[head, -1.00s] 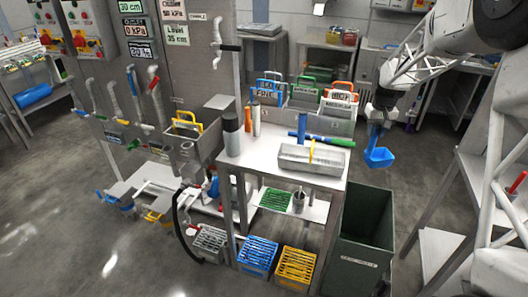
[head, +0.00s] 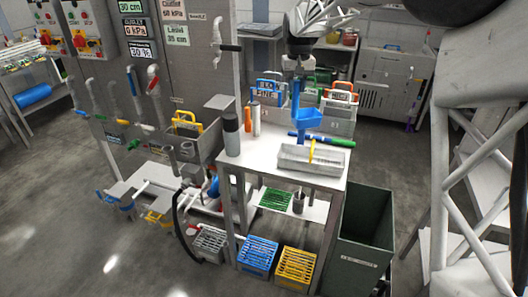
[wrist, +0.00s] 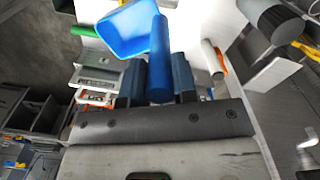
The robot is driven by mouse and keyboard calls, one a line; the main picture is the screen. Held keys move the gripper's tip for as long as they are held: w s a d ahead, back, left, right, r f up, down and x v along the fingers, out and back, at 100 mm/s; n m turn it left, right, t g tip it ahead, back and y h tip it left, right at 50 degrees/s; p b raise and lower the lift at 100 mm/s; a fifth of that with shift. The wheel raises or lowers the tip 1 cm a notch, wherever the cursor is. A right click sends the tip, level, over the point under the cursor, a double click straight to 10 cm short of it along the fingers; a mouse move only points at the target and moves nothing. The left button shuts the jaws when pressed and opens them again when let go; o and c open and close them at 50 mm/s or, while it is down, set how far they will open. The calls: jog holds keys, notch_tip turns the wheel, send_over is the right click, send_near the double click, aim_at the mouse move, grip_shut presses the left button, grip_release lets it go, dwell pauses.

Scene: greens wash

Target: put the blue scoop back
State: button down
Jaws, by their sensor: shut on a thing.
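The blue scoop (head: 307,118) hangs from my gripper (head: 297,74) in the head view, above the back part of the steel table (head: 262,146). My gripper is shut on its handle; in the wrist view the scoop's handle (wrist: 160,62) lies between the two dark fingers (wrist: 160,80). The scoop's bowl points away from the gripper, below it in the head view. Behind the scoop stand metal bins with coloured handles: a blue-handled bin (head: 270,90) and an orange-handled bin (head: 338,118). The scoop and gripper partly hide the green-handled bin between them.
A metal tray (head: 300,160) with a yellow handle sits at the table's front right. A blue and green rod (head: 338,142) lies behind it. Grey and orange cylinders (head: 231,137) stand at the left. A dark green waste bin (head: 358,235) stands right of the table.

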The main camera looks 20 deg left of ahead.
jog(key=s+a, duration=0.3)
jog(key=a, duration=0.7)
jog(key=w+a+f+n, duration=0.1)
jog(key=a+f, duration=0.4)
jog(key=shift+w+n, duration=0.25)
jog(key=shift+n, duration=0.05)
jog(key=shift+f, duration=0.1)
jog(key=shift+f, duration=2.4)
jog(key=shift+f, duration=2.65)
